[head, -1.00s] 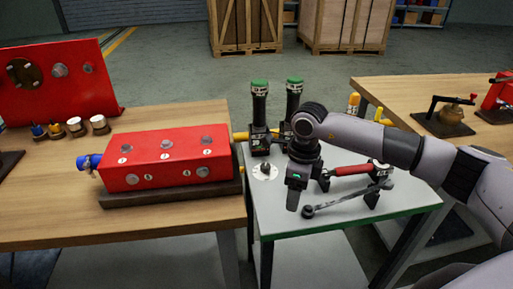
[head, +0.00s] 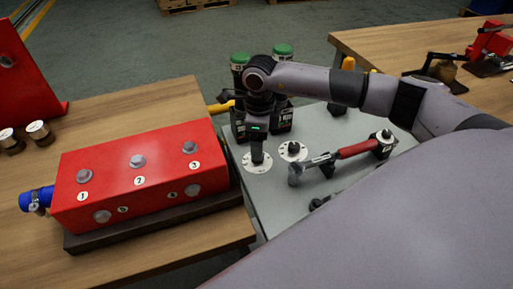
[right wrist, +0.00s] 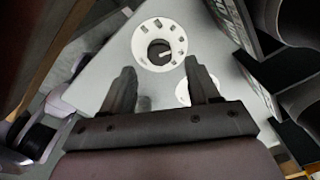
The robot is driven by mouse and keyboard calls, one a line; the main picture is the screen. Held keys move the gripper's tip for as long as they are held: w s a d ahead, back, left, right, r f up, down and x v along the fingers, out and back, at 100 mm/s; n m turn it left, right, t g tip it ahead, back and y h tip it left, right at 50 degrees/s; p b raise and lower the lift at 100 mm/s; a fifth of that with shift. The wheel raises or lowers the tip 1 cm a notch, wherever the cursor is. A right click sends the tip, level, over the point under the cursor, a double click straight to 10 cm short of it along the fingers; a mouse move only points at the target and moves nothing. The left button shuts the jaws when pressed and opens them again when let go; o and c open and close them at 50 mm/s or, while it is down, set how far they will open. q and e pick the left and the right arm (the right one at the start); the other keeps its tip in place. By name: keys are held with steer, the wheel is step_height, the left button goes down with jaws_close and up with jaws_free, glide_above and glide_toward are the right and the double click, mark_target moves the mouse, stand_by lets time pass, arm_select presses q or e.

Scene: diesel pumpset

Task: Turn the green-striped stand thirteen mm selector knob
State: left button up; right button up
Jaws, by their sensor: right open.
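Two black stands with green caps, one on the left (head: 238,112) and one on the right (head: 283,112), stand at the back of the grey table, partly behind my right arm. In front are two round white dials with dark knobs: the left dial (head: 248,164) and the right dial (head: 293,151). My right gripper (head: 257,157) points down over the left dial and hides its knob. In the right wrist view, a marked dial (right wrist: 145,58) with a dark knob (right wrist: 160,49) shows just beyond and between the open, empty fingers (right wrist: 161,70). I cannot tell contact or stripes.
A red-handled hammer (head: 355,150) lies on a rack right of the dials. A red block (head: 130,185) with numbered bolts sits on the wooden table at left. Another wooden table (head: 375,45) stands at back right. Bare grey tabletop (head: 270,205) shows in front of the dials.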

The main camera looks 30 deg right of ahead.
steer(key=shift+f, duration=2.05)
steer(key=c, duration=1)
steer(key=shift+c, duration=0.2)
